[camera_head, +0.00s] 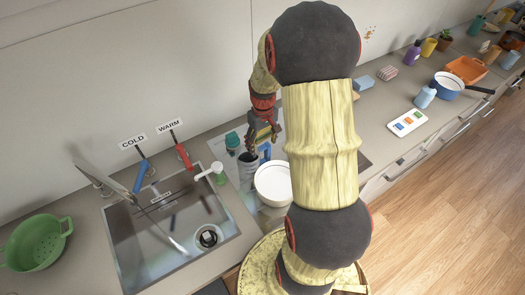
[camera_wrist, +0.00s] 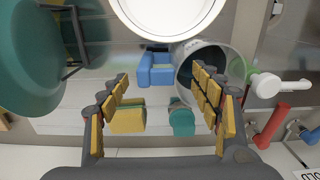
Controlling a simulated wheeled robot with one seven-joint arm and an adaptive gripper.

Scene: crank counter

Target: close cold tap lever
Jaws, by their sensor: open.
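The cold tap lever is a blue handle (camera_head: 141,176) at the back of the sink, under a COLD label (camera_head: 133,141). It also shows at the right edge of the wrist view (camera_wrist: 309,135), partly cut off. The red warm lever (camera_head: 184,157) stands to its right in the head view, under a WARM label (camera_head: 170,125). My gripper (camera_head: 263,138) is open and empty, pointing down over the area right of the sink, well apart from the blue lever. In the wrist view its spread fingers (camera_wrist: 160,82) frame the dishes below.
The metal sink (camera_head: 128,250) has a thin spout over it. A white-and-green tap-like piece (camera_head: 209,172) stands beside the red lever. A grey cup (camera_head: 247,172) and a white bowl (camera_head: 272,188) lie below my gripper. A green colander (camera_head: 36,243) sits left.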

